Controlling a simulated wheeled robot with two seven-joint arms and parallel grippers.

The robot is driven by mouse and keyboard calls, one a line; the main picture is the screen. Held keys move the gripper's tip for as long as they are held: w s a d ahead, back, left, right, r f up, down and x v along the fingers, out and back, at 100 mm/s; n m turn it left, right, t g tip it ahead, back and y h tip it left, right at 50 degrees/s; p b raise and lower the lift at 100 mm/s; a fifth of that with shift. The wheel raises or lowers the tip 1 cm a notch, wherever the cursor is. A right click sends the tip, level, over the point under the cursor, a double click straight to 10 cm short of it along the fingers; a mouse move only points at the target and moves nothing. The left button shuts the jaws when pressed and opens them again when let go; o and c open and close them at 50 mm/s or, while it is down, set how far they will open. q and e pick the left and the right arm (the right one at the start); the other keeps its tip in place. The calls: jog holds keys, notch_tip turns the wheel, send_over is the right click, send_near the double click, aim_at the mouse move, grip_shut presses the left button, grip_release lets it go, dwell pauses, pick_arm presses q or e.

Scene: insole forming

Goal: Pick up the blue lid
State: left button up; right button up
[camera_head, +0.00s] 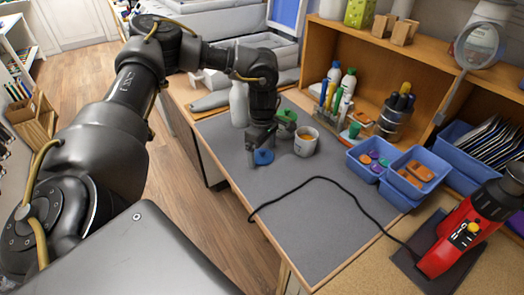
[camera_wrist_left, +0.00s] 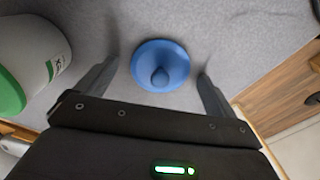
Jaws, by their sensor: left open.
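The blue lid (camera_head: 263,157) lies on the grey mat of the workbench. It is round with a small raised knob, as the left wrist view (camera_wrist_left: 160,66) shows. My left gripper (camera_head: 262,160) is over the lid, pointing down. In the left wrist view its two fingers (camera_wrist_left: 156,75) are spread, one on each side of the lid, with gaps on both sides. The gripper is empty. My right gripper does not show in either view.
A black cable crosses the grey mat (camera_head: 310,235). Blue bins (camera_head: 411,190) stand right.

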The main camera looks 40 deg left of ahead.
pick_arm(q)
jog(key=c, duration=1)
jog(key=shift+c, duration=0.2)
jog(key=shift+r, duration=0.15)
jog(key=shift+r, duration=0.25)
notch_tip(320, 180, up, 2)
jog(key=shift+r, duration=0.1)
jog(key=s+d+r+b, duration=0.2)
jog(key=s+d+r, duration=0.5)
jog(key=s+r, duration=0.3)
jog(key=shift+s, duration=1.2)
